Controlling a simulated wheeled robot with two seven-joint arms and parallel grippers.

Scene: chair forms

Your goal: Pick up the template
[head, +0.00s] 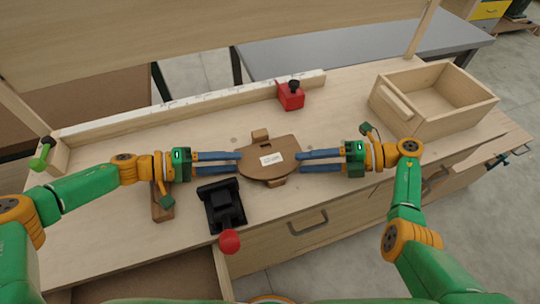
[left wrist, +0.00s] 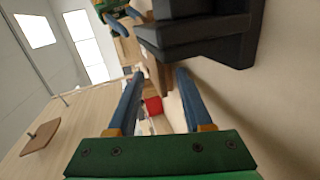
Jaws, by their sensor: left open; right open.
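The template (head: 287,148) is a flat brown rounded board with a white label and small side blocks, on the middle of the workbench in the head view. My left gripper (head: 240,162) is open, with its blue fingers at the template's left edge. My right gripper (head: 299,162) is open, with its blue fingers at the right edge. Contact cannot be told. In the left wrist view, the left gripper's fingers (left wrist: 160,72) are spread. A brown part between their tips looks like the template's edge, but this is unclear.
A black device (head: 222,205) stands in front of the left gripper, with a red knob (head: 229,241) nearby. A red block (head: 291,97) sits by the wooden rail (head: 200,106) behind the template. An open wooden box (head: 445,118) stands at the back right. A wood piece (head: 162,207) lies under my left arm.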

